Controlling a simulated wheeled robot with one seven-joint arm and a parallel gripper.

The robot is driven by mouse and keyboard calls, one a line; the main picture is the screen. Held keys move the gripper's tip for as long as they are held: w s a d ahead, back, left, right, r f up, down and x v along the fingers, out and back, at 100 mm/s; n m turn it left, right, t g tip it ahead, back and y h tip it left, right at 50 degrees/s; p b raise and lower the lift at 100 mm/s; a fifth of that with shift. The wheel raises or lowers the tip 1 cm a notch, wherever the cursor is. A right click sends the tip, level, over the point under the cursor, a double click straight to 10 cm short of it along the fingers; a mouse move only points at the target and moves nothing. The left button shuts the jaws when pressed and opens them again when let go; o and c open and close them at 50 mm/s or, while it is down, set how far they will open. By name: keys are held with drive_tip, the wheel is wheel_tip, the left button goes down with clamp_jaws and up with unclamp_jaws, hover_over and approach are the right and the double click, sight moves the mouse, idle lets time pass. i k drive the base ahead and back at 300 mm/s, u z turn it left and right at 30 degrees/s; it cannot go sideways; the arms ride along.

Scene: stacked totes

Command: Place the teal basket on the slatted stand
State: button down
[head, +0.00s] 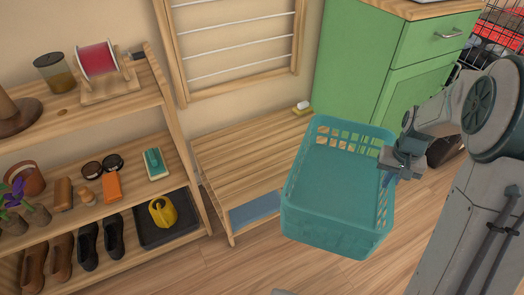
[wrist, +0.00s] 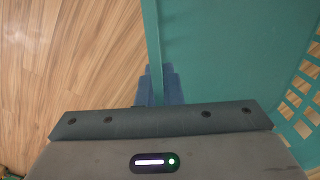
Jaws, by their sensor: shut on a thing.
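The teal basket (head: 333,236) is empty and hangs upright, or nearly so, right of the middle in the head view. My gripper (head: 388,170) is shut on its right side wall near the rim. In the wrist view the gripper's blue-grey fingertips (wrist: 158,88) close on the basket's wall (wrist: 152,45), with the basket's inside to the right. The slatted stand (head: 235,160) is a low wooden bench against the wall, to the left of and behind the basket. The basket hides part of the stand's right end.
A small block with a white top (head: 302,108) sits at the stand's back right corner. A blue panel (head: 255,211) shows under the stand. A wooden shelf (head: 168,125) with shoes and tools stands left. A green cabinet (head: 350,60) stands behind the basket. Most of the stand's top is clear.

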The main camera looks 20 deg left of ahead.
sight(276, 151)
drive_tip(key=u, duration=0.55)
drive_tip(key=i, duration=1)
drive_tip(key=z, duration=0.05)
